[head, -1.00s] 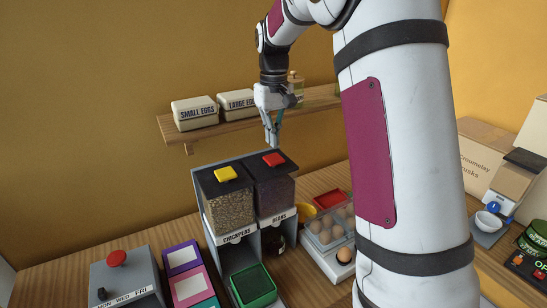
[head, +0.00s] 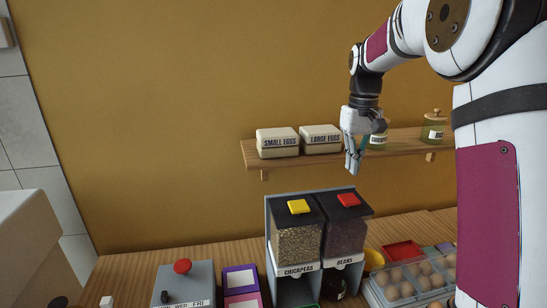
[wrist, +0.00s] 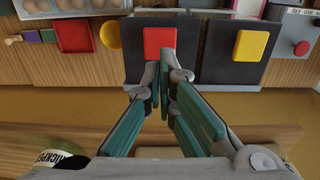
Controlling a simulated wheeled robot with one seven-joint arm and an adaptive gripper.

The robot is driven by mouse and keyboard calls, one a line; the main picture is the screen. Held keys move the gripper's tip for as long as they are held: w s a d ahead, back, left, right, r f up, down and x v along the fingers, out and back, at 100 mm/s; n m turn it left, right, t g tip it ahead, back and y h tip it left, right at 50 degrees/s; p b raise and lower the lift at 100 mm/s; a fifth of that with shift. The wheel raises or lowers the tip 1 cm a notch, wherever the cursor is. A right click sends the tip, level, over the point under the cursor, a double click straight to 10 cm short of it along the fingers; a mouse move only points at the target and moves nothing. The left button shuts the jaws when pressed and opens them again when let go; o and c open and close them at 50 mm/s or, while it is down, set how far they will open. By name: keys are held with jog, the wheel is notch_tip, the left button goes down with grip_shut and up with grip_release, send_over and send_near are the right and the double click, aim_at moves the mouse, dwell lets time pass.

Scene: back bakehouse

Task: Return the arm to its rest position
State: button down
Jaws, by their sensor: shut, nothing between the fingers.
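My gripper (head: 353,168) hangs from the bent arm in front of the shelf, above the dispenser, and points down. It is shut and empty. In the wrist view the teal-padded fingers (wrist: 165,70) come together, with the red button (wrist: 160,42) of the beans dispenser beyond their tips. In the head view the fingertips are above the beans dispenser (head: 346,235) and apart from its red button (head: 348,199). The chickpeas dispenser (head: 298,240) with a yellow button (head: 298,206) stands to the left.
An egg carton (head: 405,285) sits right of the dispensers. A grey box with a red knob (head: 182,266) stands at the left. Wall space left of the shelf is clear.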

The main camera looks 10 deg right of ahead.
jog(key=s+a+r+t+b, duration=0.1)
jog(key=s+a+r, duration=0.25)
jog(key=s, duration=0.25)
jog(key=s+a+r+t, duration=0.2)
jog(key=s+a, duration=0.3)
jog(key=s, duration=0.2)
jog(key=s+a+f+t, duration=0.1)
jog(key=s+a+f, duration=0.1)
jog(key=s, duration=0.4)
jog(key=s+a+f+t+b, duration=0.1)
jog(key=s+a+f, duration=0.2)
jog(key=s, duration=0.4)
jog(key=shift+s+t, duration=0.2)
jog(key=shift+t, duration=0.1)
